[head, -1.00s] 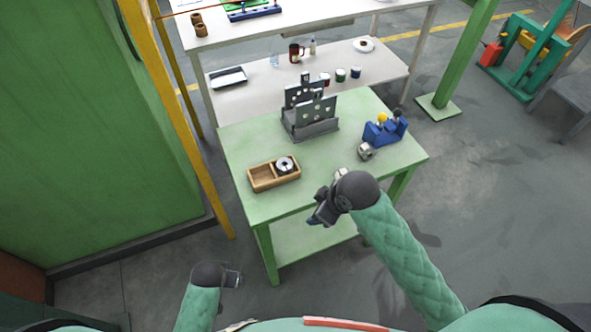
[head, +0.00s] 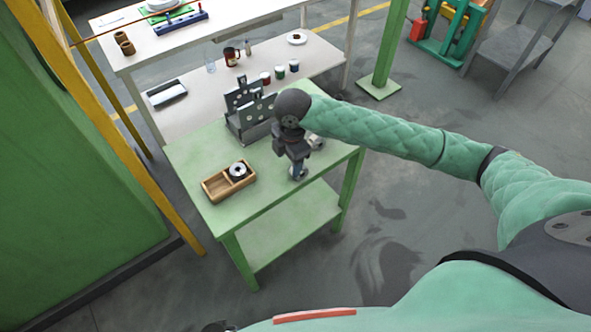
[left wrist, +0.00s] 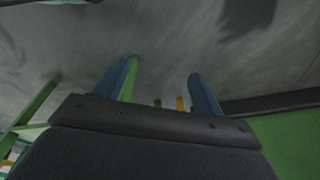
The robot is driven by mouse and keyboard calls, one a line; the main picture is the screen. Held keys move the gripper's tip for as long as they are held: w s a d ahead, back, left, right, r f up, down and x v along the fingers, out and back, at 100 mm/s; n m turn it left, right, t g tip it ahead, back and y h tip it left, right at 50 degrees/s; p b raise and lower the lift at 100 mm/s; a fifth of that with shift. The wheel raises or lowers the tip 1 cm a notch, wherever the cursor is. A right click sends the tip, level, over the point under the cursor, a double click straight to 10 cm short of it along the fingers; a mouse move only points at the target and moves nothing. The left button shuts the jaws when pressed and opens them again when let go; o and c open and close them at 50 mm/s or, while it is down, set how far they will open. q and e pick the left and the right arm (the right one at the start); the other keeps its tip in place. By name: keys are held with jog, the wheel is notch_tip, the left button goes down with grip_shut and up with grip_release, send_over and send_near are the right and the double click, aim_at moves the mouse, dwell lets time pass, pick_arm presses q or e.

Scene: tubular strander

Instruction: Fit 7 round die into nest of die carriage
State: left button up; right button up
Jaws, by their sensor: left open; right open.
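The die carriage (head: 243,120), a grey stand with upright holed plates, stands at the back of the green table, partly behind my right arm. A round metal die with a dark centre (head: 238,170) sits in the right compartment of a wooden tray (head: 213,191). Another metal die (head: 316,142) lies right of my right gripper. My right gripper (head: 297,173) points down, open, over a small pale metal piece at the table's front; whether that lies between the fingers I cannot tell. Markings are too small to read. My left gripper (left wrist: 158,88) is open and empty, over the floor.
The green table (head: 205,150) has free room around the tray. A white bench with a lower shelf (head: 185,118) stands behind, holding cups, a mug and a plate. A yellow post (head: 125,135) stands at the left. My right arm hides the table's back right.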

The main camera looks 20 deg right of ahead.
jog(key=d, duration=0.1)
jog(key=w+d, duration=0.1)
jog(key=d+r, duration=0.1)
jog(key=shift+w+n+h, duration=0.25)
jog(key=shift+n+h, duration=0.05)
jog(key=shift+h, duration=0.1)
notch_tip(320, 180, down, 2)
jog(key=shift+f+p, duration=0.1)
jog(key=shift+p, duration=0.4)
jog(key=shift+d+f, duration=0.1)
jog(key=shift+f, duration=0.25)
pick_arm(q)
jog(key=s+a+f+p, duration=0.3)
jog(key=s+f, duration=0.5)
pick_arm(e)
jog(key=shift+f, duration=2.35)
jog(key=shift+w, duration=0.1)
grip_shut()
